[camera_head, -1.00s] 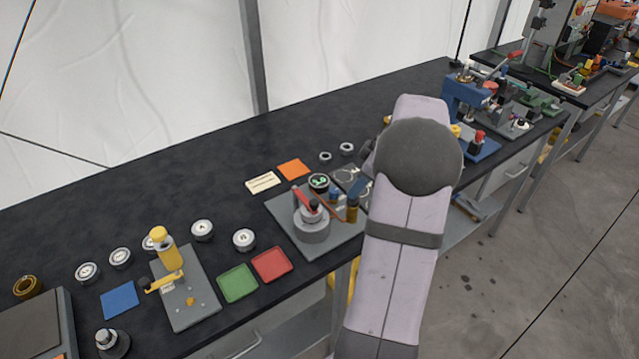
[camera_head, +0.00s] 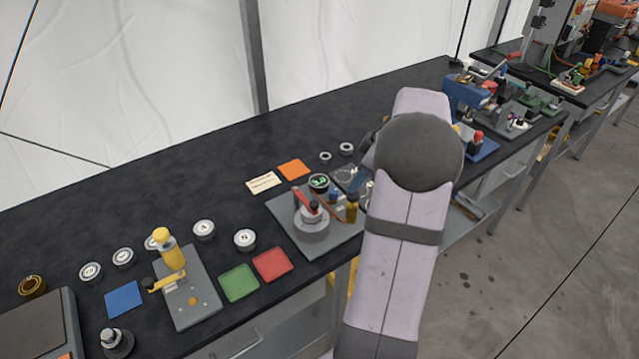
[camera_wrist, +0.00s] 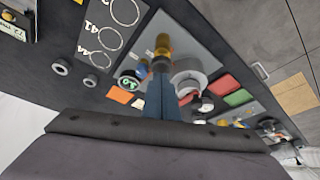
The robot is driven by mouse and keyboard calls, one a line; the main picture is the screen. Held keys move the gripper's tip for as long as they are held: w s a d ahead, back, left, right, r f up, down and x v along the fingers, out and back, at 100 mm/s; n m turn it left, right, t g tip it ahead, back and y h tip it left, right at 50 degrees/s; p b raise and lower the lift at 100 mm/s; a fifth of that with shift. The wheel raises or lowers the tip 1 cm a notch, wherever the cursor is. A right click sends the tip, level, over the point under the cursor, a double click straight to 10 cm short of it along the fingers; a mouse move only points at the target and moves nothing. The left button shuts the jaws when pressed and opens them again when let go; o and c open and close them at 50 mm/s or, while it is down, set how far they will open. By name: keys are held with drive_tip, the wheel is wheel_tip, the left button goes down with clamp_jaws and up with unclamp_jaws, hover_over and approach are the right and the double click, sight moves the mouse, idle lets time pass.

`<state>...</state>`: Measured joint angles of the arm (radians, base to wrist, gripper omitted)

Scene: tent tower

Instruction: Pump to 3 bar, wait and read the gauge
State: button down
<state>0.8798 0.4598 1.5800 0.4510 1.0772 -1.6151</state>
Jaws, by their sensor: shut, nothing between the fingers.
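The pump (camera_head: 312,228) is a round grey body with a red lever (camera_head: 305,200), on a grey plate (camera_head: 286,213). A round gauge (camera_head: 318,182) with a dark face and pale green digits sits behind it; it also shows in the wrist view (camera_wrist: 128,84). The digits look like 3.0 in the head view, but are too small to be sure. A brass cylinder (camera_head: 351,209) stands right of the pump and shows in the wrist view (camera_wrist: 163,46). My gripper's blue fingers (camera_wrist: 160,84) are shut and empty, above the plate near the brass cylinder. My arm hides the plate's right part.
Green (camera_head: 239,283) and red (camera_head: 272,265) trays lie left of the pump near the front edge. A yellow-handled press (camera_head: 170,255) and several round dials stand farther left. An orange square (camera_head: 294,170) and a cream card (camera_head: 263,183) lie behind. The back of the bench is mostly clear.

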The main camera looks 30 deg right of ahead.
sight(355, 195)
drive_tip(key=shift+f, duration=0.2)
drive_tip(key=shift+f+b, duration=1.25)
drive_tip(key=shift+f, duration=0.05)
drive_tip(key=shift+r, duration=0.15)
drive_tip(key=shift+r+p, duration=1)
drive_tip(key=shift+r, duration=0.3)
drive_tip(key=shift+f, duration=0.15)
